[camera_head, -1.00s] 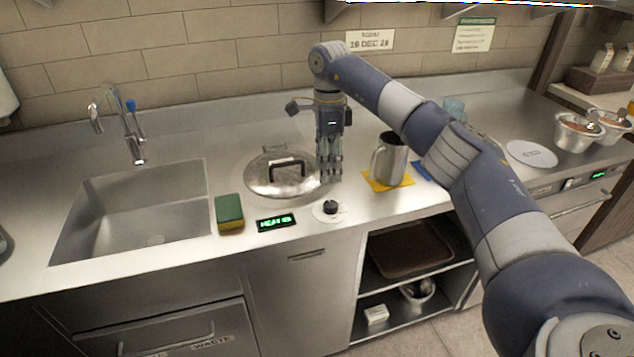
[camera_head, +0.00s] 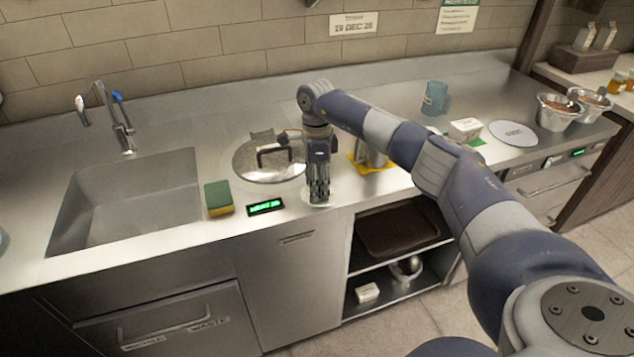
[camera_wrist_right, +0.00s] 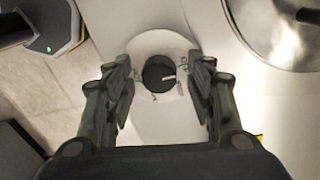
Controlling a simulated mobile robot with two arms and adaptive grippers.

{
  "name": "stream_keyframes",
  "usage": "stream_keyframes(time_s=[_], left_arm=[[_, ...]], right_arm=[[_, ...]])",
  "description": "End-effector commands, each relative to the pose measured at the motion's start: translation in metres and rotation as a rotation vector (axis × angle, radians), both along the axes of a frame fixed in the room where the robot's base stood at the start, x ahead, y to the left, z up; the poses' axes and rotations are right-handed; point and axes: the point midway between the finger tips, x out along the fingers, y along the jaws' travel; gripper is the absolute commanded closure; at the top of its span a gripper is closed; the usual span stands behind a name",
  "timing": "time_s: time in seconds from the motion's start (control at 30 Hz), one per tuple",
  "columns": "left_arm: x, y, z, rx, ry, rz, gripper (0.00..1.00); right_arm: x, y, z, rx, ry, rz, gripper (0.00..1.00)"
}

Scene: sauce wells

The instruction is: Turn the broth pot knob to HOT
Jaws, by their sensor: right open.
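The broth pot knob (camera_wrist_right: 158,75) is a dark round dial with a pale pointer mark, on a white disc plate (camera_wrist_right: 150,122) with small lettering too small to read. In the right wrist view it lies between the two open fingers of my right gripper (camera_wrist_right: 160,88), with a gap on each side. In the head view my right gripper (camera_head: 319,196) points down over the knob and hides it. The lidded broth pot (camera_head: 265,172) is set in the counter behind and left, and its lid edge shows in the wrist view (camera_wrist_right: 283,25). A small green-lit display (camera_head: 265,207) sits left of the gripper. My left gripper is not seen.
A green and yellow sponge (camera_head: 219,198) lies left of the display, beside the sink (camera_head: 130,205). A metal pitcher (camera_head: 368,154) on a yellow mat (camera_head: 379,168) stands close right of my gripper, partly behind my arm. The counter's front edge is near.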

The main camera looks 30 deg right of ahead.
Motion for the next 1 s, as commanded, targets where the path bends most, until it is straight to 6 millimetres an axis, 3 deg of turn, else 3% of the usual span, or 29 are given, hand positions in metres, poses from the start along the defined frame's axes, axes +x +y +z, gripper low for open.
stream_keyframes(time_s=[0.07, 0.27, 0.67, 1.0], left_arm=[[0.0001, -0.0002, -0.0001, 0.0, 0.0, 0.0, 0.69], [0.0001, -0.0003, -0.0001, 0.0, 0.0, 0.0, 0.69], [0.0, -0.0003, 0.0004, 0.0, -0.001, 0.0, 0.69], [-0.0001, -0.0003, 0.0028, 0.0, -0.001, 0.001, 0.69]], right_arm=[[0.0, 0.0001, 0.0, 0.0, 0.0, 0.0, 0.49], [0.0, 0.0001, 0.0001, 0.0, 0.0, 0.0, 0.92], [-0.0001, 0.0, 0.0006, 0.0, 0.0, -0.038, 0.94], [0.0003, -0.0008, 0.0013, 0.0, -0.001, -0.261, 0.94]])
